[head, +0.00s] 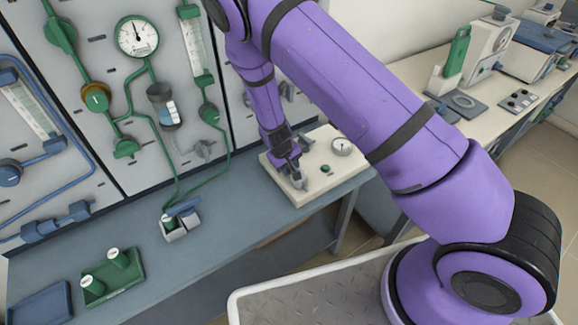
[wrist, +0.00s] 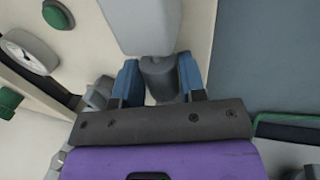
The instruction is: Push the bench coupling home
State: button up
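The bench coupling shows in the wrist view as a dark grey cylindrical piece (wrist: 160,78) in line with a larger light grey body (wrist: 143,25). My gripper (wrist: 160,82) has its two blue fingers on either side of the dark piece, close against it with no clear gap at their tips. In the head view my gripper (head: 294,178) is low over the left part of a cream bench unit (head: 318,190). My gripper and wrist hide most of the coupling there. I cannot tell how far the two parts are engaged.
The cream unit carries a round gauge (head: 342,147) and a green knob (head: 325,169). A wall panel with green pipework (head: 140,90) stands behind. A green tray (head: 113,277) and a small grey holder (head: 180,225) are on the bench (head: 240,215) to the left.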

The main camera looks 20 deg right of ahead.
grip_shut()
jog(key=shift+w+a, duration=0.3)
jog(key=shift+w, duration=0.55)
jog(key=shift+w+a, duration=0.25)
jog(key=shift+w, duration=0.55)
jog(key=o, duration=0.5)
grip_release()
jog(key=w+v, duration=0.1)
jog(key=v, duration=0.9)
jog(key=shift+s+r, duration=0.4)
jog(key=shift+s, duration=0.05)
jog(key=shift+a, duration=0.1)
